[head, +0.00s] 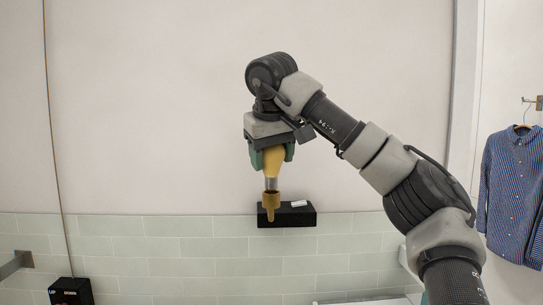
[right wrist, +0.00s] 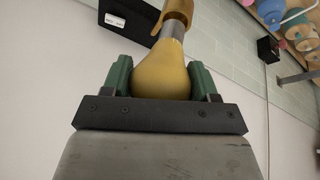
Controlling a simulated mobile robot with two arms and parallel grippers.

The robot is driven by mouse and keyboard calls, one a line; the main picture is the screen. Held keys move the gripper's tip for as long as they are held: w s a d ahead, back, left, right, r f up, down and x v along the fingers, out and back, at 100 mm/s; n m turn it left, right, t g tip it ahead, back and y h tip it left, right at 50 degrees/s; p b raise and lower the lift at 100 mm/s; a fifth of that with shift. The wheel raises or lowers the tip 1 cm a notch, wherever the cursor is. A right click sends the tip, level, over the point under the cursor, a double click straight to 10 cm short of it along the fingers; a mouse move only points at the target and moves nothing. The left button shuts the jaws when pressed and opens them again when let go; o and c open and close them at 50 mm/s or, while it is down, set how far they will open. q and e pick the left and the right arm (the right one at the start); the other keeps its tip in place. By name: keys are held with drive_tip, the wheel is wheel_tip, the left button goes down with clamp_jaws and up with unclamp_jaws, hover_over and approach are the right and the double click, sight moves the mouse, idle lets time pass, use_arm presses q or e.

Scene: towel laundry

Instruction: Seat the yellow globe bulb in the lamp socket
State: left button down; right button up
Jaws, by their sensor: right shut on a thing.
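My right gripper (head: 272,155) is shut on the yellow globe bulb (head: 272,162), with a green finger on each side of the glass. The bulb hangs upright with its silver metal base pointing down. The brass-coloured lamp socket (head: 271,201) is directly below, in front of a black wall box. In the right wrist view the bulb (right wrist: 162,70) sits between the fingers, and its silver base runs up to the rim of the socket (right wrist: 178,13). I cannot tell how far the base is inside the socket. My left gripper is not in view.
The black wall box (head: 297,215) carries a small white label. Another black box (head: 70,291) marked UP and DOWN is at lower left, with a cord rising from it. A blue shirt (head: 513,195) hangs at right. The wall around the bulb is clear.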

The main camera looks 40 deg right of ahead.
drive_tip(key=shift+f, duration=1.35)
idle(1.1)
drive_tip(key=o, duration=1)
drive_tip(key=v, duration=1)
drive_tip(key=shift+s+a+r, duration=0.1)
drive_tip(key=shift+s+r, duration=0.05)
drive_tip(key=shift+r, duration=0.2)
